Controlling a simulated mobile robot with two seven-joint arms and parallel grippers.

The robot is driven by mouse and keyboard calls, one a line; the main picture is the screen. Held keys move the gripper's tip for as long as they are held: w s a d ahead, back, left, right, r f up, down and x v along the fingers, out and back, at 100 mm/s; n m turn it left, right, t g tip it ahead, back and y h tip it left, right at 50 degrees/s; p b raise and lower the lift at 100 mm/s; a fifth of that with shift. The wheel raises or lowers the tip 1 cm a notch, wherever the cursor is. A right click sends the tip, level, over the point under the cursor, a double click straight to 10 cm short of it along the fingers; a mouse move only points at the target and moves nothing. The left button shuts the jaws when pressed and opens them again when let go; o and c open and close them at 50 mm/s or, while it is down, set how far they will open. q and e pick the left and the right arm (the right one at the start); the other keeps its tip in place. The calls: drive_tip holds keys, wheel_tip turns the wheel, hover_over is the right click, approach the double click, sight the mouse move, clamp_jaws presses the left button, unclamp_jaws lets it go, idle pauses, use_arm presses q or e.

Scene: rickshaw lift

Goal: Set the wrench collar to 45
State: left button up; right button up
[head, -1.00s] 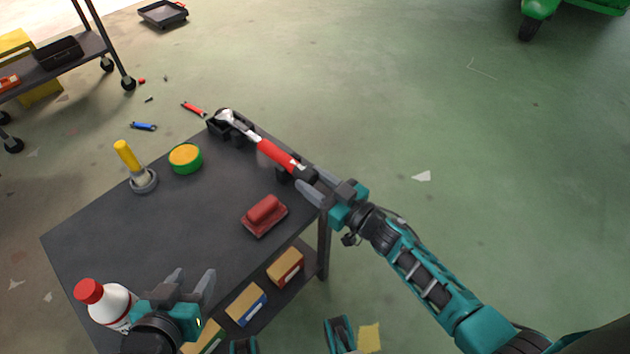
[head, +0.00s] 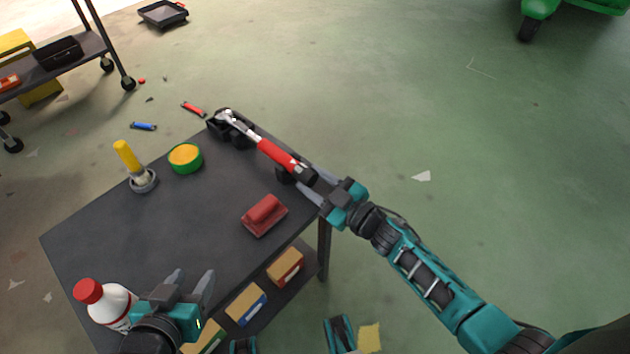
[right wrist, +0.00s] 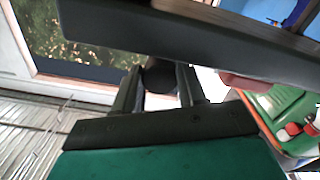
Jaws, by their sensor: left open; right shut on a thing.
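The wrench (head: 277,153) has a silver head, a red handle and a black collar (head: 304,173) at its near end. It lies along the table's far right edge, its head on a black holder (head: 237,133) and its handle end over another dark support (head: 284,174). My right gripper (head: 313,183) is shut on the collar. In the right wrist view, a dark round end (right wrist: 159,76) shows between the fingers of this gripper (right wrist: 160,88). No scale marks on the collar can be read. My left gripper (head: 192,283) is open and empty above the table's near edge.
Floor to the right is mostly clear.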

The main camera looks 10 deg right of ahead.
use_arm(q)
drive_tip(key=shift+d+f+b, duration=0.1)
drive_tip(key=shift+f+b, duration=0.2)
drive_tip(key=shift+b, duration=0.1)
use_arm(e)
drive_tip(key=n, duration=0.5)
drive_tip(key=shift+n, duration=0.4)
use_arm(q)
drive_tip(key=shift+w+d+r, duration=0.1)
use_arm(e)
drive_tip(key=shift+n, duration=0.7)
drive_tip(key=o, duration=1.1)
drive_tip(key=shift+c, duration=0.2)
drive_tip(key=shift+f, duration=0.1)
use_arm(q)
drive_tip(key=shift+r, duration=0.1)
